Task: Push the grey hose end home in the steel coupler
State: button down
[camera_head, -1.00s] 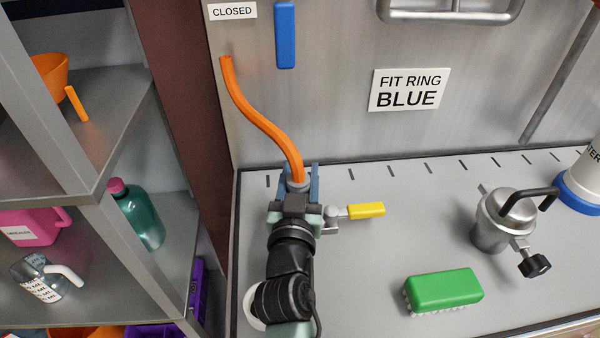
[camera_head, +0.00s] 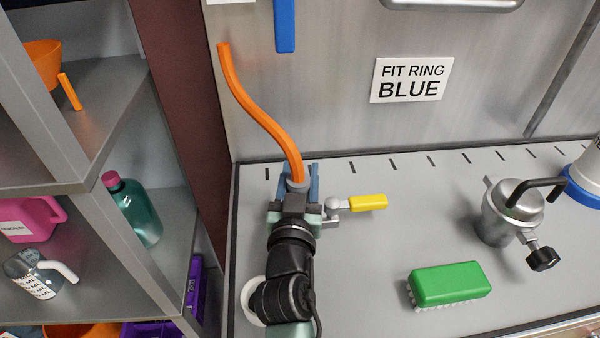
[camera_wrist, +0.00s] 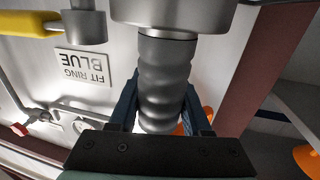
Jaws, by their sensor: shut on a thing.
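In the wrist view my gripper (camera_wrist: 161,110) has its blue fingers shut on the ribbed grey hose end (camera_wrist: 163,80). The hose end lines up with the steel coupler (camera_wrist: 175,12) at the top of that view, and its dark end meets the coupler's rim. How deep it sits inside cannot be told. In the head view my gripper (camera_head: 297,187) is over the left part of the counter, with the orange hose (camera_head: 262,122) rising from a grey collar between the fingers. My wrist hides the coupler there.
A valve with a yellow lever (camera_head: 367,202) sits just right of my gripper. A green brush (camera_head: 449,284) and a steel pot (camera_head: 508,215) stand farther right on the counter. Shelves (camera_head: 75,190) with jugs and bottles are close on the left.

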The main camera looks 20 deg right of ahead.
jog(key=shift+c, duration=1.4)
grip_release()
jog(key=shift+f, duration=0.1)
notch_tip(320, 180, up, 10)
jog(key=p, duration=0.2)
jog(key=s+a+r+n+t+y+p, duration=0.1)
jog(key=s+a+r+t+p, duration=0.3)
jog(key=r, duration=0.9)
jog(key=a+r+n+t+y, duration=0.15)
jog(key=a+r, duration=0.45)
jog(key=r, duration=0.7)
jog(key=s+a+r+n+t+y+p, duration=0.1)
jog(key=s+a+r+t+y, duration=0.1)
jog(key=r, duration=0.6)
jog(key=s+a+r+n+t+y+p, duration=0.2)
jog(key=s+a+r+t+y, duration=0.1)
jog(key=s+r, duration=0.5)
jog(key=s+a+t, duration=0.1)
jog(key=a, duration=0.1)
jog(key=shift+s+a+y, duration=0.2)
jog(key=shift+a+y, duration=0.15)
